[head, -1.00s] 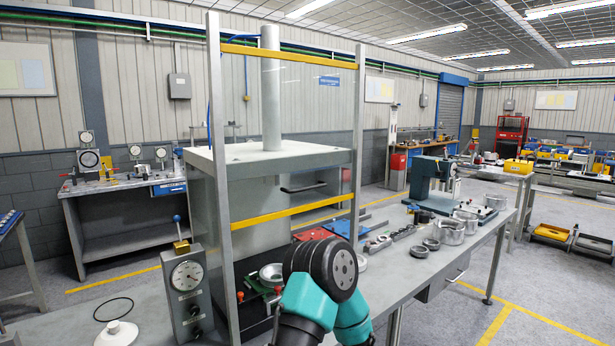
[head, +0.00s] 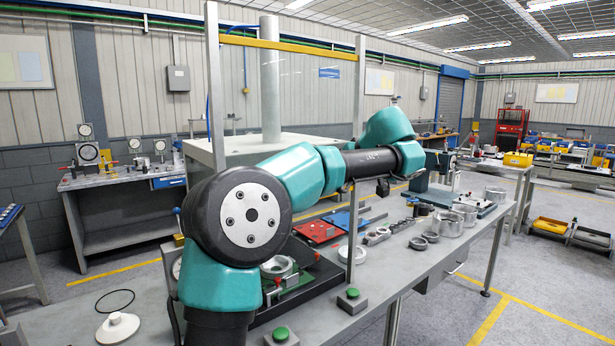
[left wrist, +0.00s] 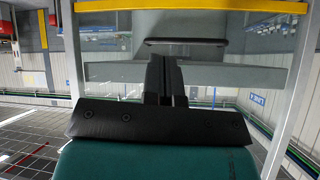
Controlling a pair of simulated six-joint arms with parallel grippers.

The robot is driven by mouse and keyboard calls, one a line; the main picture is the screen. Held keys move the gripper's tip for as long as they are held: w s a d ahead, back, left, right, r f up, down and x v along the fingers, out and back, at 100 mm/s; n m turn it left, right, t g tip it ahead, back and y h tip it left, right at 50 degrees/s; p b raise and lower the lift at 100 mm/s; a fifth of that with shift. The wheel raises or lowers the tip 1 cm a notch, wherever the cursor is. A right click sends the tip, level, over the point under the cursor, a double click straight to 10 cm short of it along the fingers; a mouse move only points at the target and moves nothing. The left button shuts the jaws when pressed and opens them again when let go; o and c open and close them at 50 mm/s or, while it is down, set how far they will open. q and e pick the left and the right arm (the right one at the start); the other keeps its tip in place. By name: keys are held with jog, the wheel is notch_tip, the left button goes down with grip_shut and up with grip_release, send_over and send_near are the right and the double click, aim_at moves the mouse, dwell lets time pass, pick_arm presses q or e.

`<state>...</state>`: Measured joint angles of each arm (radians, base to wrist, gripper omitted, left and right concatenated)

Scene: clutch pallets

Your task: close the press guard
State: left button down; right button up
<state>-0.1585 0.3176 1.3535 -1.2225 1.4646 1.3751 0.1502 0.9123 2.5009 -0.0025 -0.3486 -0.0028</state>
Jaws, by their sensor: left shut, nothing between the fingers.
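The press guard is a clear panel in a metal frame in front of the grey press (head: 270,90). Its upper yellow bar (head: 290,45) shows in the head view; my arm hides its lower part. In the left wrist view, which is upside down, a yellow guard bar (left wrist: 190,7) runs along the top, with a dark handle-like bar (left wrist: 185,41) below it. My left gripper (left wrist: 165,62) is shut and empty, its fingers in front of the guard; I cannot tell whether they touch it. In the head view its fingers are not clear. My right gripper is not in view.
Two green buttons (head: 351,293) (head: 281,334) sit at the bench's front edge. A metal ring part (head: 277,266) lies at the press base. Red (head: 318,231) and blue (head: 345,220) plates and several metal rings lie to the right. A white disc (head: 118,327) is at left.

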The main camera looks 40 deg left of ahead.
pick_arm(q)
jog(key=s+a+r+n+g+y, duration=0.1)
jog(key=s+a+r+n, duration=0.1)
jog(key=r, duration=0.5)
jog(key=s+n, duration=0.1)
jog(key=s, duration=0.1)
jog(key=shift+s+r, duration=0.3)
jog(key=shift+s, duration=0.1)
jog(key=shift+a, duration=0.1)
jog(key=d+f+x, duration=0.1)
jog(key=f+x, duration=0.1)
jog(key=x, duration=1.1)
jog(key=shift+s+d, duration=0.15)
jog(key=shift+d, duration=0.15)
jog(key=shift+f, duration=0.1)
